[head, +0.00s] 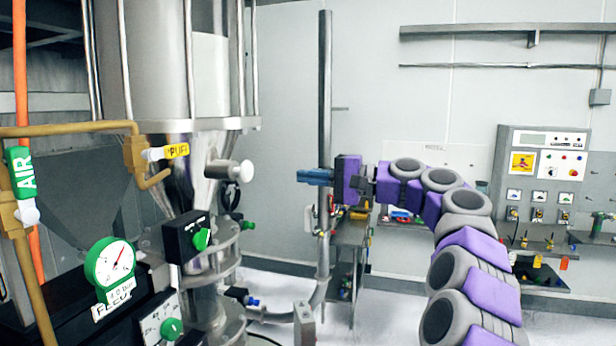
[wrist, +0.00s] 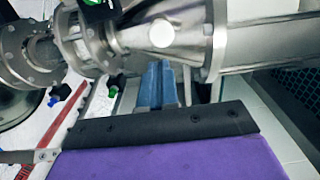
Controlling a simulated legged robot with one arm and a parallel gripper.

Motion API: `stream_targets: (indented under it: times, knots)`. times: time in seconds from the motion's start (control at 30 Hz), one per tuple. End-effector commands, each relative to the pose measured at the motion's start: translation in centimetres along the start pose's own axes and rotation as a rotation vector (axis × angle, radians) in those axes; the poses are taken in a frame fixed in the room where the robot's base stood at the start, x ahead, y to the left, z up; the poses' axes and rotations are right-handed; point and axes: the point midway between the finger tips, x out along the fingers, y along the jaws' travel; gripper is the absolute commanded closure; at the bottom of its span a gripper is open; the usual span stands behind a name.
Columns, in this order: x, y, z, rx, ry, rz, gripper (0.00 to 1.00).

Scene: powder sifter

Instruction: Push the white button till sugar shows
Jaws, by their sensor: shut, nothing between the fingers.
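The white button (head: 245,171) sticks out to the right from the metal sifter's tapered section in the head view. A round white disc in the wrist view appears to be the same button (wrist: 162,32), face on. My gripper (head: 300,176) is to the right of the button, its blue fingers pointing left, with a visible gap between them in the picture. In the wrist view the gripper (wrist: 157,66) has its fingers together and empty, just below the disc. I cannot tell the depth of the gap. No sugar is visible.
The metal sifter (head: 180,80) fills the left side, with a yellow-tagged PUFF valve (head: 165,152), a green AIR valve (head: 21,172), a pressure gauge (head: 110,268) and a green knob (head: 202,239). A metal post (head: 325,100) stands behind my gripper. A control panel (head: 545,165) is on the right wall.

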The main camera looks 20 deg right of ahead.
Motion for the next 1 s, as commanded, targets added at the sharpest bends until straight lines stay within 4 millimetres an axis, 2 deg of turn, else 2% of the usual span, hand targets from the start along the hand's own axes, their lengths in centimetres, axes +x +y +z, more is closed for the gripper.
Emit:
stream_targets:
  times: [0.2,0.5,0.7,1.0]
  knots:
    - [4.5,-0.1,0.1,0.001,-0.003,0.003,1.0]
    - [9.3,-0.1,0.0,0.001,0.0,0.001,1.0]
    - [10.7,-0.1,0.0,-0.001,0.002,0.0,1.0]
    - [10.9,-0.1,0.0,-0.001,0.002,-0.001,1.0]
